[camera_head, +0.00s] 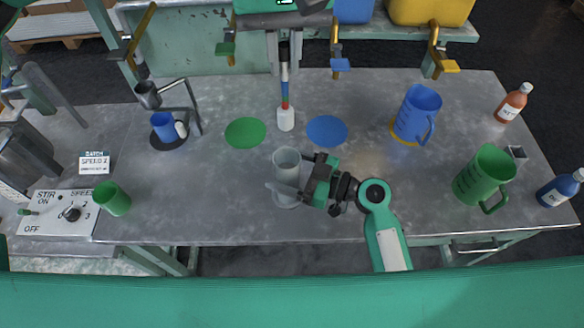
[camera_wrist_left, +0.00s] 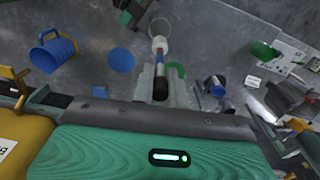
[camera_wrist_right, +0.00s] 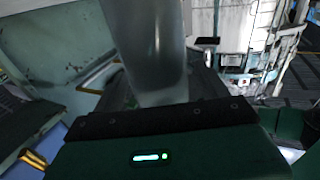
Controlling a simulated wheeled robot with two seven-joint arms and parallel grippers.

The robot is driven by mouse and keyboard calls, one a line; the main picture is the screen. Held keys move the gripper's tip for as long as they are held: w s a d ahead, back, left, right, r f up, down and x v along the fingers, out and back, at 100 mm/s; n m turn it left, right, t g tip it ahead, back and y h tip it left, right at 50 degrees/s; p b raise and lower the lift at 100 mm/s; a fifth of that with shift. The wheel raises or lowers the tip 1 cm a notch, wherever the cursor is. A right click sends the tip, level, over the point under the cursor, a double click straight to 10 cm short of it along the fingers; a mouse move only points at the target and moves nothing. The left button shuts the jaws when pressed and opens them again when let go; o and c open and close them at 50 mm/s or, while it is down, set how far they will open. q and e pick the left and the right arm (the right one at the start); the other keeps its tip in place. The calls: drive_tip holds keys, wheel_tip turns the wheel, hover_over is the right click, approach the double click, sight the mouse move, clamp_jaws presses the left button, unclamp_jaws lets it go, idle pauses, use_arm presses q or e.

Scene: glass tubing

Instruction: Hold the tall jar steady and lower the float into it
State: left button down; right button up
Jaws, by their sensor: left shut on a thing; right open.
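The tall jar (camera_head: 286,162) is clear glass and stands upright near the table's front edge. Its glass wall (camera_wrist_right: 155,45) fills the upper middle of the right wrist view. My right gripper (camera_head: 297,178) is open, with its fingers around the jar's side; I cannot tell whether they touch it. The float (camera_head: 285,96) has a dark top, a blue and red banded stem and a white bulb. My left gripper (camera_head: 284,52) is shut on its upper end and holds it upright, bulb down. In the left wrist view the float's bulb (camera_wrist_left: 159,44) shows close to the jar's rim (camera_wrist_left: 162,20).
A green disc (camera_head: 245,132) and a blue disc (camera_head: 327,130) flank the float on the grey table (camera_head: 230,200). A blue jug (camera_head: 416,112) and green jug (camera_head: 484,174) stand right. A green cup (camera_head: 112,198), stirrer control box (camera_head: 58,213) and blue cup (camera_head: 164,126) are left.

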sight(286, 108)
drive_tip(key=shift+c, duration=0.3)
drive_tip(key=c, duration=1.1)
use_arm(q)
drive_tip(key=shift+f, duration=6.5)
use_arm(e)
drive_tip(key=shift+o, duration=0.2)
use_arm(q)
drive_tip(key=c, duration=1.3)
unclamp_jaws()
wheel_tip(286, 108, up, 12)
